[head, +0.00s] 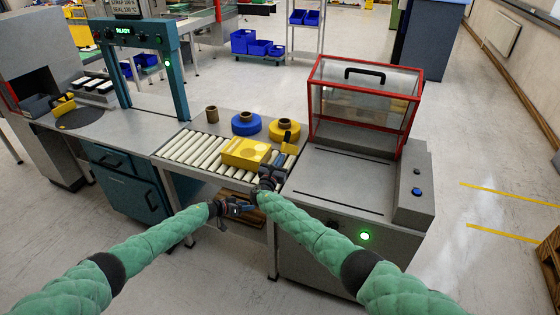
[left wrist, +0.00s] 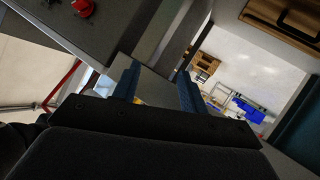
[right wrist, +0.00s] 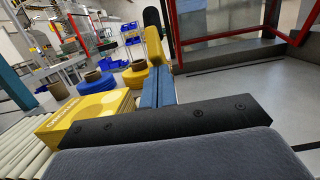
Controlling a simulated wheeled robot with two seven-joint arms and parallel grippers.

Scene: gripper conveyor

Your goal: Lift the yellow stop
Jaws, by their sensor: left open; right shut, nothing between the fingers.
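The yellow stop (head: 288,149) is a small yellow piece with a dark upper part at the right end of the roller conveyor. In the right wrist view the yellow piece (right wrist: 154,47) stands upright just beyond my shut fingertips; whether they touch cannot be told. My right gripper (head: 279,160) is shut and empty, its blue fingers (right wrist: 158,86) together between the yellow box and the machine. My left gripper (head: 240,208) is open and empty, low in front of the conveyor's front edge. The left wrist view shows its two blue fingers (left wrist: 155,88) apart.
A yellow box (head: 244,153) lies on the rollers (head: 190,148), just left of my right gripper. Blue and yellow tape rolls (head: 246,124) stand behind it. A red-framed guard (head: 363,105) stands over the machine at right. A teal arch (head: 127,68) is at left.

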